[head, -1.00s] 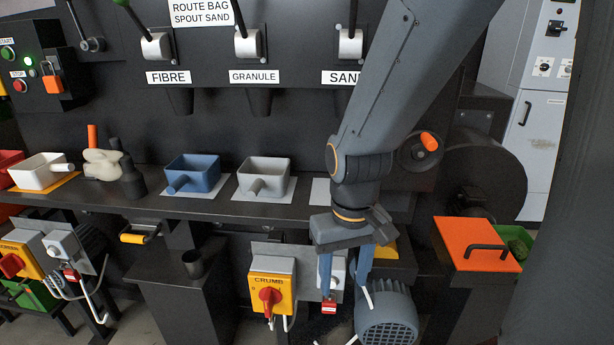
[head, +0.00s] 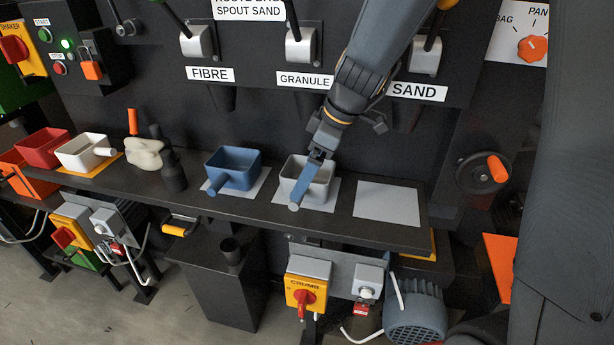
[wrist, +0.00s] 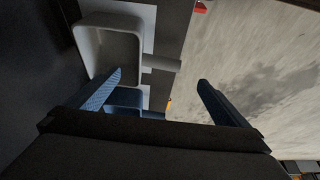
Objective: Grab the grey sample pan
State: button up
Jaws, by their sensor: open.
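The grey sample pan (head: 323,190) stands on a pale mat on the dark shelf, its handle pointing to the front. My gripper (head: 301,188) is over the pan's front, tilted down along the handle. In the head view one blue finger hides most of the handle and part of the pan. In the wrist view the pan (wrist: 108,48) is at upper left, and its handle (wrist: 162,63) lies just ahead of the gap between the open fingers (wrist: 160,78). The jaws are empty; whether a finger touches the pan cannot be told.
A blue pan (head: 240,172) stands just left of the grey one. An empty pale mat (head: 388,202) lies to its right. A white pan (head: 85,153) and a red pan (head: 42,148) are farther left. The SAND lever (head: 425,55) and black spouts are above.

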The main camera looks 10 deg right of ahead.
jog(key=shift+p+x, duration=0.65)
jog(key=shift+x, duration=3.1)
jog(key=shift+w+d, duration=0.1)
jog(key=shift+d, duration=0.1)
jog(key=c, duration=1.1)
